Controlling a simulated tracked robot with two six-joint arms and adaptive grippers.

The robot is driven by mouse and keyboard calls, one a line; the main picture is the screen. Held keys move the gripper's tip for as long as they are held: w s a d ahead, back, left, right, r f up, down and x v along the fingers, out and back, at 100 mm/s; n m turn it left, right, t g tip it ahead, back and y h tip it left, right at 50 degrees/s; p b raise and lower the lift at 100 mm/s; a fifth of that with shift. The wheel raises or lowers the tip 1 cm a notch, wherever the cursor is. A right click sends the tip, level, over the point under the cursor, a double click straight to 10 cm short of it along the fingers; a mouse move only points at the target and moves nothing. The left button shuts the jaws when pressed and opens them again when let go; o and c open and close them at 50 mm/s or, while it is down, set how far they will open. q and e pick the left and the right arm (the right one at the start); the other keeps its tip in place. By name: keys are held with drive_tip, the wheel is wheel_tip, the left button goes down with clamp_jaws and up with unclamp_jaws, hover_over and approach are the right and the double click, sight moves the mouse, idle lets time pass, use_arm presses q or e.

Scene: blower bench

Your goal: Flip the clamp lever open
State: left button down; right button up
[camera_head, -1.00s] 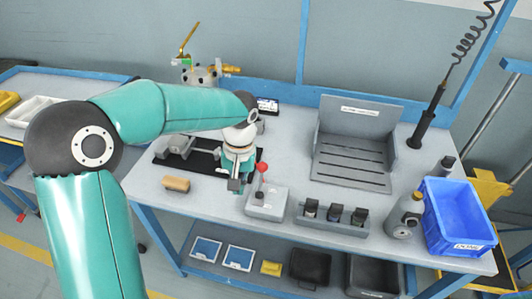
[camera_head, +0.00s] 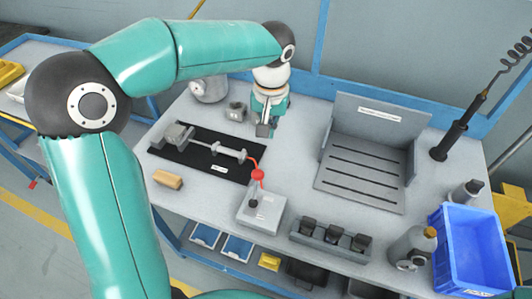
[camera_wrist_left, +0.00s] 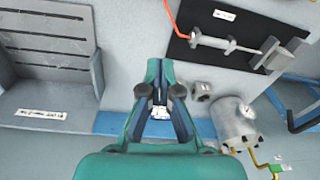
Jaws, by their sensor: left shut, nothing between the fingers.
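A clamp (camera_head: 228,152) with a long grey rod lies on a black base plate (camera_head: 200,160) with a white label. Its red lever (camera_head: 251,161) points toward the bench front, over the plate's right end. A red ball (camera_head: 258,174) shows at its end; I cannot tell whether it belongs to the lever or the grey box. In the left wrist view the clamp (camera_wrist_left: 228,45) and orange-red lever (camera_wrist_left: 175,18) show at the top, the lever running out of frame. My left gripper (camera_head: 264,130) is shut and empty (camera_wrist_left: 160,66), behind and right of the plate, apart from the lever. My right gripper is out of view.
A grey box (camera_head: 261,215) with a black knob stands in front of the plate. A wooden block (camera_head: 168,180) lies front left. A small grey part (camera_head: 236,112) and a grey canister (camera_head: 209,89) stand behind. A slotted grey fixture (camera_head: 362,186) stands right.

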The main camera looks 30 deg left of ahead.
sight(256, 185)
use_arm(q)
drive_tip(key=s+f+p, duration=0.2)
drive_tip(key=s+f, duration=0.1)
drive_tip(key=f, duration=0.6)
drive_tip(key=shift+s, duration=0.25)
idle(0.6)
